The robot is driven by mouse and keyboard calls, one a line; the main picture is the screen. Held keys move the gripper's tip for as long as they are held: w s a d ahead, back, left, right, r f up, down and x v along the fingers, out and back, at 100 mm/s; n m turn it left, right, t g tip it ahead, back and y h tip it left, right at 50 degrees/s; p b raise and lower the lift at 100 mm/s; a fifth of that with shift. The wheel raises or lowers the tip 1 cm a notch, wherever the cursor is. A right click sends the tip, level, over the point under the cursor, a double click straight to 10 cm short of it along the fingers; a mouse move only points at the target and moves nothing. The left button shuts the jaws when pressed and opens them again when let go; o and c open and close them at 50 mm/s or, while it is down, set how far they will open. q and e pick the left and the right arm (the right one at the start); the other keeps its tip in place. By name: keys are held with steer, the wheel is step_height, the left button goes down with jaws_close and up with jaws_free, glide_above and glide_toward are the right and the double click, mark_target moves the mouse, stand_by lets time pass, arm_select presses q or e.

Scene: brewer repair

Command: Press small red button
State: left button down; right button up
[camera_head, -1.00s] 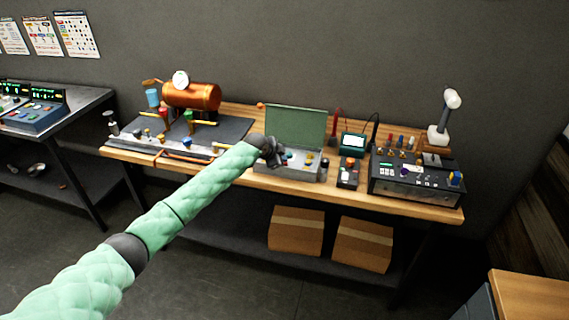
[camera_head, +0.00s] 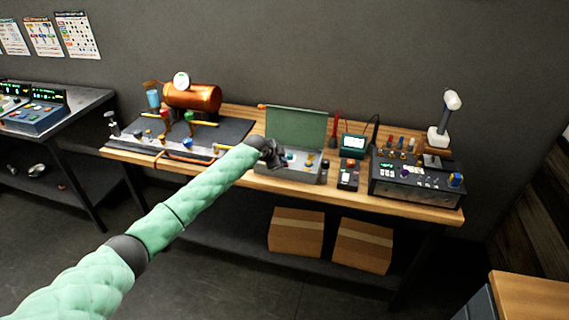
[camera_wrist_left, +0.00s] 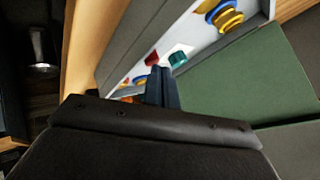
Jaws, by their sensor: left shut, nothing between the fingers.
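An open case with a green lid (camera_head: 296,124) stands on the workbench, its pale control panel (camera_head: 300,176) facing up. In the left wrist view a small red button (camera_wrist_left: 151,58) sits on that panel beside a teal button (camera_wrist_left: 178,58). My left gripper (camera_head: 278,158) is over the left part of the panel. In the wrist view its dark fingers (camera_wrist_left: 161,88) are together and empty, close to the red and teal buttons. I cannot tell whether they touch anything. The red button is not clearly visible in the head view. My right gripper is not in view.
A yellow knob on a blue base (camera_wrist_left: 224,16) is farther along the panel. Left of the case is a copper boiler (camera_head: 193,96) on a dark mat. Right of it are a small meter (camera_head: 353,144) and a black control box (camera_head: 414,182). Cardboard boxes (camera_head: 296,231) sit below.

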mark_target(285, 165)
arm_select(q)
steer(key=shift+f, duration=0.6)
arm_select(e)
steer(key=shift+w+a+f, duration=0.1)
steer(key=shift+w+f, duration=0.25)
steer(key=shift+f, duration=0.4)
arm_select(q)
steer(key=shift+w+d+r, duration=0.15)
steer(key=shift+d+r, duration=0.15)
steer(key=shift+r, duration=0.25)
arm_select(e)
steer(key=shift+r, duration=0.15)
arm_select(q)
steer(key=shift+w+d+r+p, duration=0.15)
steer(key=shift+r+p, duration=0.3)
steer(key=shift+r, duration=0.3)
steer(key=shift+d+r+p, duration=0.15)
steer(key=shift+r+p, duration=0.3)
steer(key=shift+r, duration=0.25)
steer(key=shift+r+p, duration=0.55)
steer(key=shift+r, duration=0.5)
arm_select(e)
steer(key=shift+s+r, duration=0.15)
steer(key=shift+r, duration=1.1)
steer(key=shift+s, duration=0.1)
